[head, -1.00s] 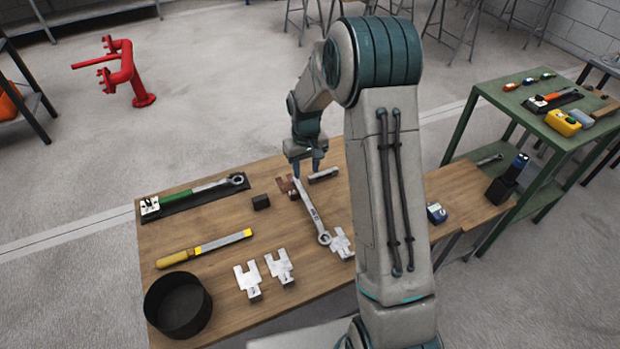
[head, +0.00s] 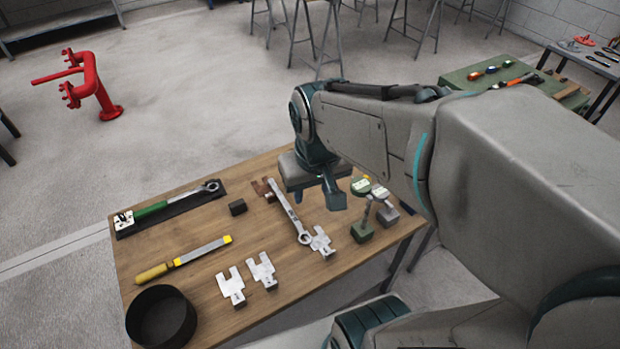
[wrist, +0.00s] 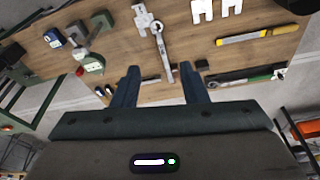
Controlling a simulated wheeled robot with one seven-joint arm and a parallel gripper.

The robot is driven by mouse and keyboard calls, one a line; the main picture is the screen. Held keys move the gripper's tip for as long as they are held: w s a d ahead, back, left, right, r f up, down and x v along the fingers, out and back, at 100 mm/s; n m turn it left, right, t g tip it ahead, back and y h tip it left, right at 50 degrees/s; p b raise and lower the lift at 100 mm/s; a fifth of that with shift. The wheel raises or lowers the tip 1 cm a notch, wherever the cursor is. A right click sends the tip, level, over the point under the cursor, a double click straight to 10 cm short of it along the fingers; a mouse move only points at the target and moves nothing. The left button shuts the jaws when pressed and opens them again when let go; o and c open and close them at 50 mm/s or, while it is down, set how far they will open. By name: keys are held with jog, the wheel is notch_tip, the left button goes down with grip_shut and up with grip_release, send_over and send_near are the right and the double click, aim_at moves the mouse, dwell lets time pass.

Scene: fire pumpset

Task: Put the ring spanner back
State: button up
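The silver ring spanner (head: 288,210) lies on the wooden bench, its ring end toward the near side beside a notched silver plate and its far end by a brown notched piece (head: 262,188). In the wrist view the spanner (wrist: 161,46) lies beyond the fingers, ring end at the top; its lower end shows between them. My gripper (head: 332,192) is above the bench, to the right of the spanner and apart from it. In the wrist view my gripper (wrist: 159,70) has its two fingers spread with nothing between them.
The bench (head: 200,265) also bears a green-handled wrench (head: 165,204) on a black tray, a yellow-handled file (head: 185,258), silver notched plates (head: 262,271), a black round bin (head: 161,316), a dark block (head: 238,207) and dial gauges (head: 361,185). A red pipe stand (head: 95,88) stands behind.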

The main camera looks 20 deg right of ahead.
jog(key=shift+s+d, duration=0.1)
jog(key=shift+s, duration=1.55)
